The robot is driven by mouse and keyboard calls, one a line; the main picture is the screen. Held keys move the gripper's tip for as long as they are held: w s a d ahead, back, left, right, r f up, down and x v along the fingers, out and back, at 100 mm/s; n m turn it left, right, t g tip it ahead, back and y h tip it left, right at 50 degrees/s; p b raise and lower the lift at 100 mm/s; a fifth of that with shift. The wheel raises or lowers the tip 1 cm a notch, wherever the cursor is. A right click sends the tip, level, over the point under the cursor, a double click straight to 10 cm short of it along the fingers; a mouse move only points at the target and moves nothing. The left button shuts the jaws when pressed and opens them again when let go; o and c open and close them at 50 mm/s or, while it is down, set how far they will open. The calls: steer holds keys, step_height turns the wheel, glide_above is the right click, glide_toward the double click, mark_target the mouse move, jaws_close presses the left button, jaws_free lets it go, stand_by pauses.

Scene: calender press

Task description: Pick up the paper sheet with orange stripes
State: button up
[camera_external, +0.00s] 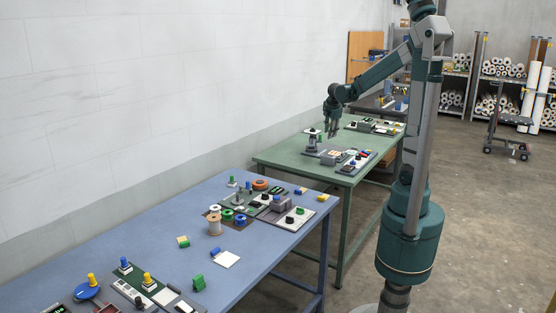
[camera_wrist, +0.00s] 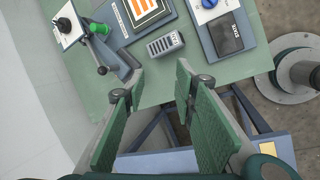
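The paper sheet with orange stripes (camera_wrist: 148,10) shows at the top of the wrist view, cut off by the picture edge. It is white with orange stripes and lies on a dark panel on the green table (camera_wrist: 85,72). In the external view I cannot clearly make it out. My gripper (camera_wrist: 155,95) is open, with nothing between its green fingers, and sits short of the sheet in the wrist view. In the external view my gripper (camera_external: 332,130) points down over the green table (camera_external: 283,153).
Near the sheet in the wrist view are a small grey block with buttons (camera_wrist: 165,45), a green knob (camera_wrist: 101,28), a black lever (camera_wrist: 112,67) and a blue dial panel (camera_wrist: 212,12). A blue table (camera_external: 140,240) with several parts stands in front.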

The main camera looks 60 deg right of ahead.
steer(key=d+f+n+g, duration=0.1)
steer(key=d+f+n, duration=0.2)
steer(key=d+f, duration=0.5)
steer(key=n+g+b, duration=0.2)
glide_toward(343, 152)
steer(key=shift+s+f+h, duration=0.1)
steer(key=shift+f+h, duration=0.2)
steer(key=shift+f, duration=0.15)
steer(key=shift+x, duration=1.3)
steer(key=shift+d+f, duration=0.1)
steer(key=shift+b+x, duration=0.4)
steer(key=shift+x, duration=2.1)
steer(key=c, duration=0.9)
